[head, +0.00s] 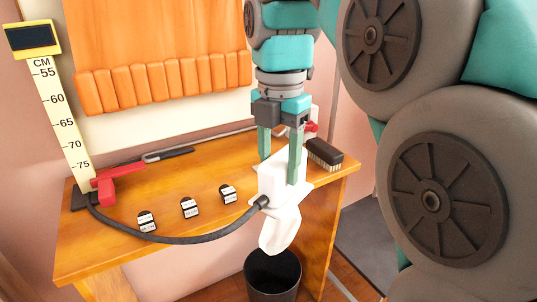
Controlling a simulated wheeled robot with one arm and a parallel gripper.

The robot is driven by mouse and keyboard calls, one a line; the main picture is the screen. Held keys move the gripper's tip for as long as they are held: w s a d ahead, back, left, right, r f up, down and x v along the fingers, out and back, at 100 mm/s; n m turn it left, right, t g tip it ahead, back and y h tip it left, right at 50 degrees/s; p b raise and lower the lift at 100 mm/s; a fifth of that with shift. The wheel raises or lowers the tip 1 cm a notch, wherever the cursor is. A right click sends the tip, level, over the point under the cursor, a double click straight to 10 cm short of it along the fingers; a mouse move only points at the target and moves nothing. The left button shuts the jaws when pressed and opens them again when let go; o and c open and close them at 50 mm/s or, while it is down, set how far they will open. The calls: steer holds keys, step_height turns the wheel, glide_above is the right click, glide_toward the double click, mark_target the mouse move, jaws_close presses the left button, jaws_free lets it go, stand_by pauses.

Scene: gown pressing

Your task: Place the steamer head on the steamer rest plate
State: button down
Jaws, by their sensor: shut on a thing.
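My gripper (281,172) points down over the right front part of the wooden table, with its two green fingers shut on the steamer head (278,187). The steamer head is a white block with a dark hose (185,239) joined at its lower left. A white rounded part (280,231) hangs below the block, past the table's front edge; I cannot tell if it belongs to the head. A thin pale edge shows around the block; I cannot tell if it is the steamer rest plate, and I see no other clear plate. Whether the block touches anything below is hidden.
The wooden table (110,236) carries several small black-and-white labelled pieces, including one (190,208) in the middle. A brush (324,154) lies at the back right. A yellow scale (62,118) and red clamp (106,186) stand left. A black bin (273,276) stands below the front edge.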

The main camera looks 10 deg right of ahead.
steer(key=shift+w+d+f+p, duration=0.15)
steer(key=shift+w+d+f, duration=0.5)
steer(key=shift+w, duration=1.9)
steer(key=shift+w+d+f+p, duration=0.25)
steer(key=shift+w+f, duration=0.75)
steer(key=shift+w, duration=1.5)
steer(key=shift+w+d+f+p, duration=0.1)
steer(key=shift+w+d+f, duration=0.55)
steer(key=shift+w, duration=1.9)
steer(key=shift+a+f, duration=0.2)
steer(key=shift+c, duration=1.2)
jaws_free()
steer(key=shift+r, duration=0.1)
